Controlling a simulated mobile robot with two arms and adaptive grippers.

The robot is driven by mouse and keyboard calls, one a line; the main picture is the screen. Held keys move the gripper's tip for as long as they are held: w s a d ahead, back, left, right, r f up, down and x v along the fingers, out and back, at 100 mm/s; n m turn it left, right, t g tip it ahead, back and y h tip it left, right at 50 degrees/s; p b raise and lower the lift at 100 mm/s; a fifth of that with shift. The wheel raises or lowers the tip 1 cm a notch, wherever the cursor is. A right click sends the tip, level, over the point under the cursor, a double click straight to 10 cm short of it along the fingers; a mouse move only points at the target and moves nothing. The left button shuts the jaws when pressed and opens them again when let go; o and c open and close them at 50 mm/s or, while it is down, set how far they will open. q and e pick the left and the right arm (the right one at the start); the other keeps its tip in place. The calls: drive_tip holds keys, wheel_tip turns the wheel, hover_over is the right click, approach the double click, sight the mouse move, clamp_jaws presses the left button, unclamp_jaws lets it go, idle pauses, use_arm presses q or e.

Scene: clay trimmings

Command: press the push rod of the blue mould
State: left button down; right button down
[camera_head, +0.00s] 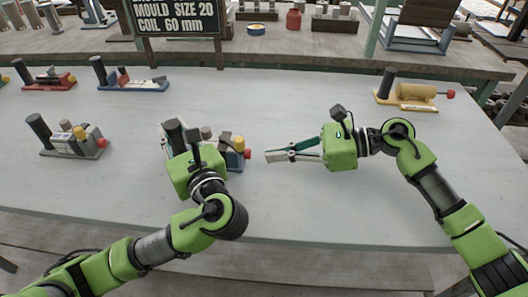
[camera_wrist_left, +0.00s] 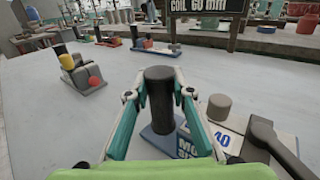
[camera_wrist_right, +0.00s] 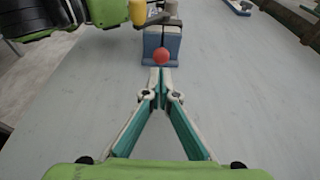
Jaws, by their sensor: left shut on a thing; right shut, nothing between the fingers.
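The blue mould (camera_head: 236,161) stands near the table's middle, partly hidden by my left gripper (camera_wrist_left: 160,98). That gripper is shut on the mould's black upright post (camera_wrist_left: 160,85), one finger on each side. The mould's blue base with white print (camera_wrist_left: 190,146) shows below. The push rod's red knob (camera_head: 247,153) sticks out from the mould's right end. It also shows in the right wrist view (camera_wrist_right: 161,56), in front of the blue end block. My right gripper (camera_head: 268,156) is shut and empty. Its tips point at the knob, a small gap to its right.
A grey mould (camera_head: 72,145) stands to the left. A red mould (camera_head: 48,81) and another blue-based mould (camera_head: 135,84) stand at the back left. A yellow mould (camera_head: 415,95) stands at the back right. A sign (camera_head: 175,18) stands behind. The table's front right is clear.

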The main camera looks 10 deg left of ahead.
drive_tip(key=v, duration=1)
drive_tip(key=shift+d, duration=0.4)
use_arm(q)
drive_tip(key=c, duration=1.7)
unclamp_jaws()
